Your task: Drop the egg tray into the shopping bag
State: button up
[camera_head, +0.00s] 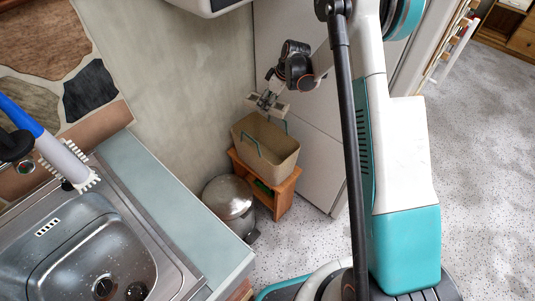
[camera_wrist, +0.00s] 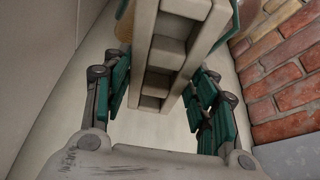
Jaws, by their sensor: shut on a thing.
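The shopping bag (camera_head: 280,160) is beige with teal handles and stands upright and open at the top. My gripper (camera_head: 267,99) is above the bag's back rim in the head view. It is shut on the egg tray (camera_head: 281,109), a pale beige piece with a row of square hollows. In the wrist view the egg tray (camera_wrist: 144,45) runs up out of the top of the picture, between the teal finger pads of my gripper (camera_wrist: 163,95). The tray looks clear of the bag, though the exact gap is hard to tell. The bag's inside is mostly hidden.
The bag stands on a small wooden stand (camera_head: 284,196) against the pale cabinet (camera_head: 318,150). A metal bin (camera_head: 229,198) is beside it. A counter with a steel sink (camera_head: 95,250) is at left. Speckled floor lies open at right. A brick wall (camera_wrist: 285,75) shows in the wrist view.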

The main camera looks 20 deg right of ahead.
jog(key=shift+f+b, duration=0.8)
jog(key=shift+f, duration=1.1)
jog(key=o, duration=1.2)
jog(key=shift+r, duration=0.1)
jog(key=v, duration=1.2)
jog(key=shift+s, duration=0.1)
